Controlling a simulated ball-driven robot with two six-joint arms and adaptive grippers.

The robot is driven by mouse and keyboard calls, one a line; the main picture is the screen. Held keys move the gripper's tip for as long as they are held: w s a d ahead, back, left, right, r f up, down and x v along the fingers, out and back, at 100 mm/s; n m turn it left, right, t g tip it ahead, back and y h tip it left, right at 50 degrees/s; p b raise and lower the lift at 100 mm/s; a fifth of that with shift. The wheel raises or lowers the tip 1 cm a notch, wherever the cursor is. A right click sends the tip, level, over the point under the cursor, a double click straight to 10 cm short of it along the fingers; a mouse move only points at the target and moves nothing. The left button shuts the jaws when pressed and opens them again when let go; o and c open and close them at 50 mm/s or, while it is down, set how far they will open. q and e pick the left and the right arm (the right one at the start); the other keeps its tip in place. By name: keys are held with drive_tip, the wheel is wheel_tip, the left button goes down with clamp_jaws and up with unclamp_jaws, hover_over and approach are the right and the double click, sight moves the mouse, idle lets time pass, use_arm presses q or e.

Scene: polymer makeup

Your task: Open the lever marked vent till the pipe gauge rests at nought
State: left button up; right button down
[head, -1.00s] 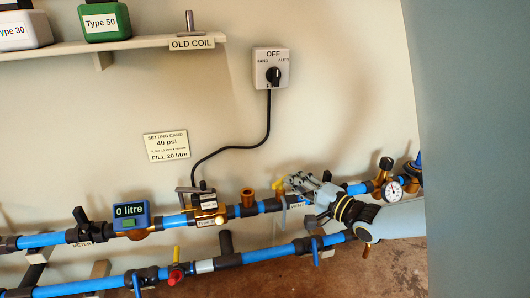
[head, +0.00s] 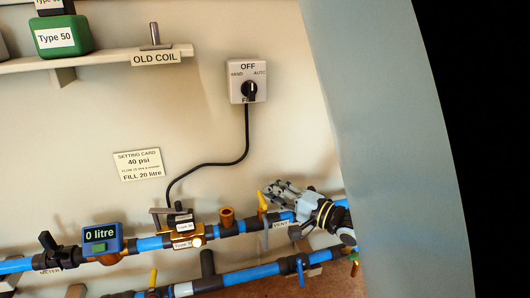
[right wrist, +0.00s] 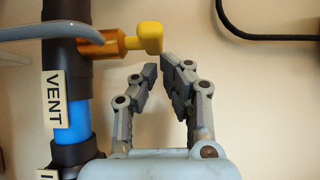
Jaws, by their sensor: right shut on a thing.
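The vent lever (head: 262,201) is a yellow handle standing up from the upper blue pipe, left of the VENT label (head: 280,225). In the right wrist view its yellow end (right wrist: 149,38) is at my right fingertips, on a brass stem beside the dark pipe fitting. My right gripper (head: 283,192) reaches in from the right in the head view. Its jaws (right wrist: 162,67) are shut on the lever's end, though the contact is hard to see. The dial gauge on the pipe is not visible now. My left gripper is not in view.
A lower blue pipe (head: 250,274) runs beneath. A blue meter (head: 102,237) reads 0 litre. A switch box (head: 248,82) with a black cable hangs on the wall. A large grey-blue surface (head: 390,110) closes off the right side.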

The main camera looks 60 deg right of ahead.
drive_tip(key=shift+w, duration=0.25)
drive_tip(key=shift+f, duration=0.1)
idle(0.5)
drive_tip(key=s+a, duration=0.1)
drive_tip(key=s, duration=1.1)
